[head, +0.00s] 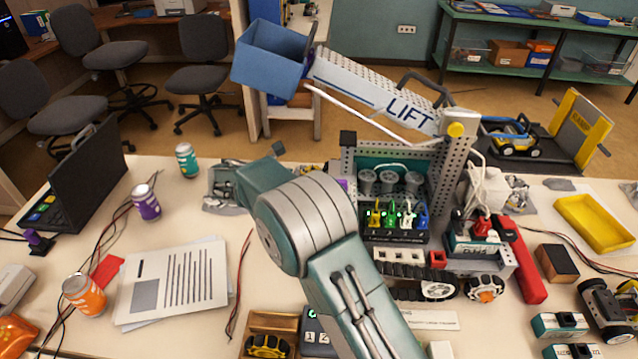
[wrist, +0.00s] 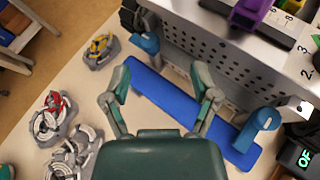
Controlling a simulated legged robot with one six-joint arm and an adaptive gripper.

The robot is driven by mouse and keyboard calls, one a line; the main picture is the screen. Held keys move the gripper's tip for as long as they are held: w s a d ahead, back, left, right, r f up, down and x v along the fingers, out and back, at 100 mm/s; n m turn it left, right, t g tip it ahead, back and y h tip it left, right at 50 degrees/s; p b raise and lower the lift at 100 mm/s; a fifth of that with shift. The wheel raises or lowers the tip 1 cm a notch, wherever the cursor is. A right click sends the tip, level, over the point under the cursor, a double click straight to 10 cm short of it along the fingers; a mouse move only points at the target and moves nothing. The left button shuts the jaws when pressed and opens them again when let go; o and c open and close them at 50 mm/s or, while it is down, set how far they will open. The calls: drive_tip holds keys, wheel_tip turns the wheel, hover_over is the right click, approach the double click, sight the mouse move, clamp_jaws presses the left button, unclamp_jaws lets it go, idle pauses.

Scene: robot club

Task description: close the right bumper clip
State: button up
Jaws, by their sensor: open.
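A long blue bumper bar (wrist: 185,105) lies diagonally beside a grey perforated chassis wall in the wrist view. A blue clip (wrist: 146,43) stands near its upper-left end, and a second blue clip (wrist: 259,128) stands near its lower-right end. In the head view my arm covers this side, hiding the gripper, bar and clips.
The perforated competition robot (head: 440,180) with its LIFT boom (head: 400,105) stands right of my arm. A red bar (head: 525,262) is on its right side. Papers (head: 175,280), cans and a laptop (head: 85,175) occupy the table's left.

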drive_tip(key=shift+n+t, duration=0.5)
drive_tip(key=shift+n, duration=0.3)
drive_tip(key=w+d+f, duration=0.1)
drive_tip(key=w+f, duration=0.1)
drive_tip(key=w+d+f, duration=0.4)
drive_tip(key=w, duration=0.1)
drive_tip(key=shift+d+f, duration=0.1)
drive_tip(key=shift+f, duration=0.15)
